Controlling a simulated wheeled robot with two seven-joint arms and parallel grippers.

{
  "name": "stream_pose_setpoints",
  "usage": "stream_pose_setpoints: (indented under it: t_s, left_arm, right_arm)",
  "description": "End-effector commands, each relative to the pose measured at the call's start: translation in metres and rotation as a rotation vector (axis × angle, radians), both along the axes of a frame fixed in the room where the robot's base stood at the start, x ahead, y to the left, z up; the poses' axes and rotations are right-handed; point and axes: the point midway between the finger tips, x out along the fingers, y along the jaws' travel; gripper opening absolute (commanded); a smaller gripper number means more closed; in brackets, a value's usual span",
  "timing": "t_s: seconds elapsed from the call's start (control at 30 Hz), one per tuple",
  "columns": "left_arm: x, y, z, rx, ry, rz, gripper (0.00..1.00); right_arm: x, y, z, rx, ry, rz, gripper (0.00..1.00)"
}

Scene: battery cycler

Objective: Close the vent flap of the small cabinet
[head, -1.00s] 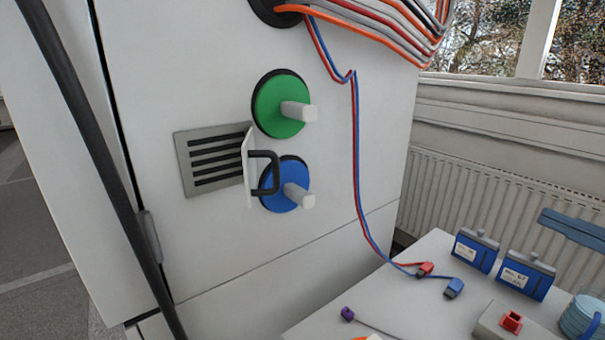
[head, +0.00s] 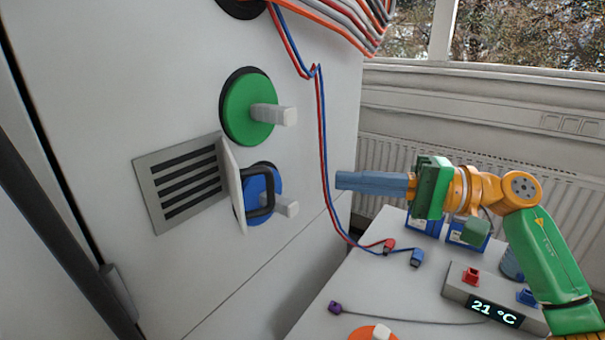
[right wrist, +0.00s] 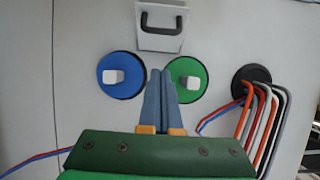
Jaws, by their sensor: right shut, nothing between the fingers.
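The small cabinet (head: 110,75) is white and fills the left of the head view. Its vent grille (head: 182,182) has dark slots. The vent flap (head: 229,172) is hinged at the grille's right edge and stands open, swung out from the cabinet face. Its black handle (head: 259,188) faces right, in front of the blue knob. In the right wrist view the flap (right wrist: 160,41) and handle show at the top. My right gripper (head: 340,180) is shut and empty, right of the flap and apart from it. My left gripper is out of view.
A green knob (head: 246,107) and a blue knob (head: 276,184) stick out beside the flap. Red and blue cables (head: 321,130) hang down the cabinet to the white table (head: 340,293). A temperature display box (head: 494,313) stands on the table.

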Motion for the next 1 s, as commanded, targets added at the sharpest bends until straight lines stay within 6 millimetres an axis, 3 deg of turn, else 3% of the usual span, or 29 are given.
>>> stream_pose_setpoints:
  t_s: [0.03,0.17,0.4,1.0]
  left_arm:
    - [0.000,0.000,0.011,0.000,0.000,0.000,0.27]
    - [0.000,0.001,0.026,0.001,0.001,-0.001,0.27]
    - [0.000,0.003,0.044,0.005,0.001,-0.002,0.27]
    - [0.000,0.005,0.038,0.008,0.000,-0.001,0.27]
  right_arm:
    - [0.001,0.011,0.006,-0.001,0.001,0.005,0.00]
    - [0.007,0.038,0.007,0.000,0.002,0.004,0.00]
    - [-0.012,0.065,0.004,-0.002,0.001,0.001,0.00]
    - [-0.015,0.071,-0.001,0.001,0.001,0.000,0.00]
